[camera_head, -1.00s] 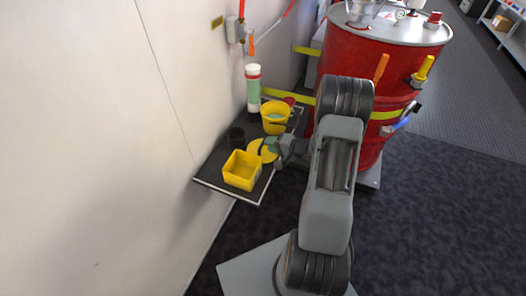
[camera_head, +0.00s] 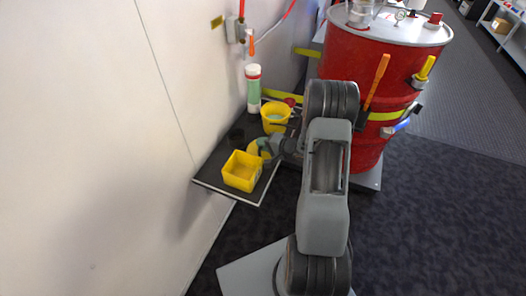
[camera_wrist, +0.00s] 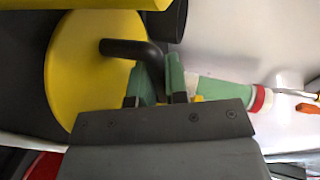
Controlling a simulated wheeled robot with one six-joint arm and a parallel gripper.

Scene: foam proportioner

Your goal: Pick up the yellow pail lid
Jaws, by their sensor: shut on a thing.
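The yellow pail lid (camera_head: 254,147) is a flat yellow disc on or just above the dark shelf, partly hidden by my gripper (camera_head: 267,151). In the wrist view the lid (camera_wrist: 88,62) fills the upper left, and its bent black handle (camera_wrist: 130,48) runs between my green-padded fingers (camera_wrist: 160,85). My gripper is shut on that handle. I cannot tell whether the lid touches the shelf.
The dark shelf (camera_head: 210,172) is fixed along the white wall. A yellow square bin (camera_head: 240,172), a yellow pail (camera_head: 275,117), a black cup (camera_head: 236,135) and a green-and-white tube (camera_head: 253,90) stand close around the lid. A red drum (camera_head: 345,60) is right of the shelf.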

